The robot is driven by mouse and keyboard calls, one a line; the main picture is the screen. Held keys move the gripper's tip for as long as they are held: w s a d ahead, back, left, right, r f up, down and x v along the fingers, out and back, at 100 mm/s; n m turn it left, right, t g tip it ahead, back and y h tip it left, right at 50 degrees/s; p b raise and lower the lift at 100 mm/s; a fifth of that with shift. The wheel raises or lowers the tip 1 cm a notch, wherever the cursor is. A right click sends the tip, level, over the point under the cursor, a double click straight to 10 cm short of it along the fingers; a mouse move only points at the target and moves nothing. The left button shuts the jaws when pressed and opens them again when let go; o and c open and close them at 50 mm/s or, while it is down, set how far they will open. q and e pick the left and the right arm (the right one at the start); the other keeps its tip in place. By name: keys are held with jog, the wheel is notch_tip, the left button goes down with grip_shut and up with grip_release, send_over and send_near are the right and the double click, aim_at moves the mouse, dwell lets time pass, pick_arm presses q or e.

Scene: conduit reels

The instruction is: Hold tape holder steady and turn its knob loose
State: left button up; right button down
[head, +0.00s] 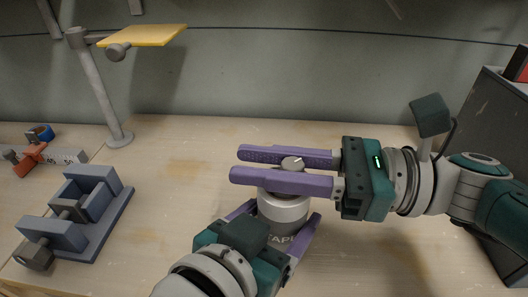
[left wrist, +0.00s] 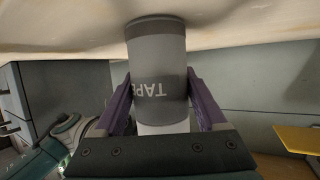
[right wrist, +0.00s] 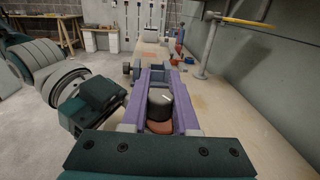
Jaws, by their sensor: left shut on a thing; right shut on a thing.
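The tape holder (head: 282,215) is a grey cylinder standing upright on the wooden table; the lettering "TAPE" shows on its body in the left wrist view (left wrist: 158,62). My left gripper (head: 283,218) is shut on the holder's body, one purple finger on each side. The knob (head: 292,163) is a small grey round piece with a white mark on top of the holder. My right gripper (head: 290,171) comes in from the right with its purple fingers on both sides of the knob, shut on it. The knob also shows between those fingers in the right wrist view (right wrist: 160,103).
A blue-grey bracket fixture (head: 88,220) lies at the left front. A post with a yellow plate (head: 143,36) stands behind it. A marked grey bar with an orange clamp (head: 30,159) is at the far left. A dark grey cabinet (head: 487,120) stands at the right. The table's middle back is clear.

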jog(key=shift+f, duration=0.1)
jog(key=c, duration=0.7)
grip_release()
jog(key=shift+o, duration=0.2)
jog(key=d, duration=0.7)
jog(key=shift+s+d, duration=0.3)
